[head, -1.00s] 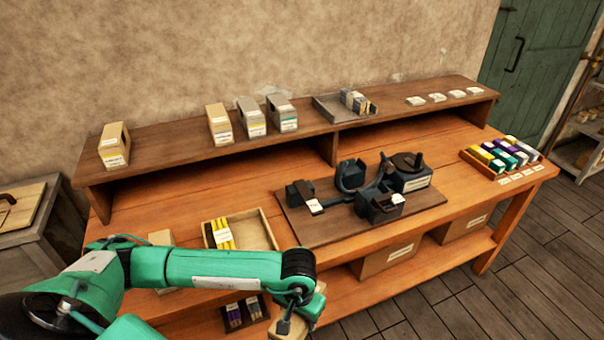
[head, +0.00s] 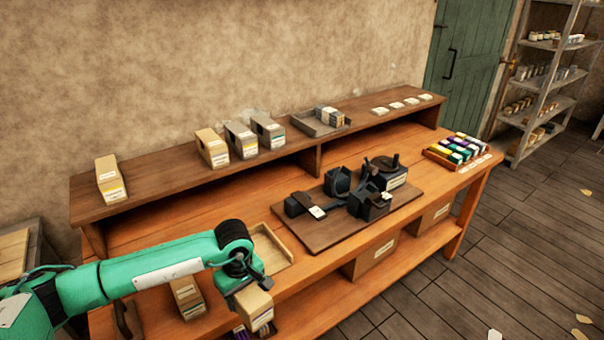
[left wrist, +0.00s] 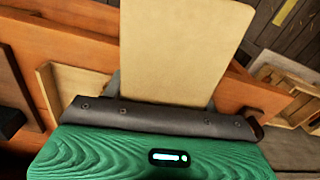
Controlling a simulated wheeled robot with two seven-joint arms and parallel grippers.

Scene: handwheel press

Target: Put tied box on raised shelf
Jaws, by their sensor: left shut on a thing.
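My left gripper (head: 240,287) is shut on a tan box (head: 255,308) with a white label, held in front of the bench's front edge. In the left wrist view the same box (left wrist: 185,50) shows as a plain tan face between the fingers; I cannot make out a tie on it. The raised shelf (head: 165,163) runs along the back of the bench. A tan box (head: 110,182) stands at its left end, and three file boxes (head: 212,149) stand further right with a gap between. My right gripper is not in view.
A handwheel press (head: 362,190) stands on a dark board on the bench. An open wooden tray (head: 284,243) lies beside my left arm. A grey tray (head: 298,124) with small packs and several cards are on the shelf.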

